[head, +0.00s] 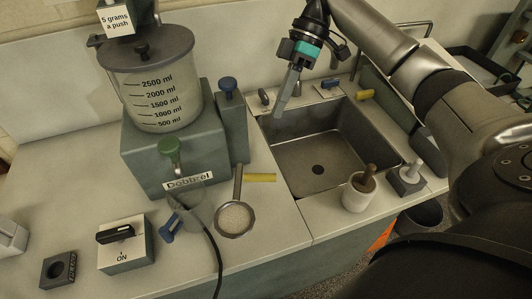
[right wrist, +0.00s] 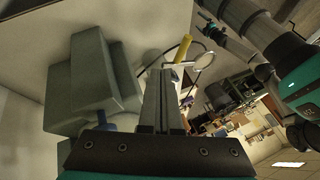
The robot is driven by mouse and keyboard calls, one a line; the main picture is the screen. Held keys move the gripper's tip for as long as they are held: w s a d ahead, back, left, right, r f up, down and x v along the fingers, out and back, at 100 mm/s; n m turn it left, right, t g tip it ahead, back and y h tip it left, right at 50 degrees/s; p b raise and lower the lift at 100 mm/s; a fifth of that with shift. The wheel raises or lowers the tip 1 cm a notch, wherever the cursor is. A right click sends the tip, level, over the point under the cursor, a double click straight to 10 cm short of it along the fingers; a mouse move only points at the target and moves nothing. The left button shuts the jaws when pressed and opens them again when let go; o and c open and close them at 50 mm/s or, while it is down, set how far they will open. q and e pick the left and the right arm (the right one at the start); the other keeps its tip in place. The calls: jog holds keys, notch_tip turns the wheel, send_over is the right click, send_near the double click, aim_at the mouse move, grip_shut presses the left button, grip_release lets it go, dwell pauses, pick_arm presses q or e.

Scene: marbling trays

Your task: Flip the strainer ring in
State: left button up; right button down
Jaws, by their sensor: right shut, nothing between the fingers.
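The strainer ring (head: 234,219) is a round metal rim with a pale, mesh-like middle. Its handle points toward the foot of the dispenser marked Dobbrel (head: 145,155); I cannot tell how the handle is fixed. The ring also shows in the right wrist view (right wrist: 204,62), beyond the fingers and to their right. My right gripper (head: 279,108) is shut and empty, pointing down above the sink's far left corner, well apart from the ring. Its shut fingers also show in the right wrist view (right wrist: 160,85). My left gripper cannot be made out.
The sink (head: 318,168) lies right of the ring. A yellow strip (head: 260,177) lies beside the handle. A cup with a pestle (head: 358,190) stands at the sink's front. A blue-topped post (head: 230,115) stands by the dispenser. A black cable (head: 216,255) crosses the front counter.

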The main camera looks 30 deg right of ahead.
jog(key=s+a+f, duration=0.4)
jog(key=a+f, duration=0.2)
jog(key=f, duration=0.1)
jog(key=shift+s+a, duration=0.15)
jog(key=shift+s, duration=0.1)
jog(key=shift+f, duration=0.1)
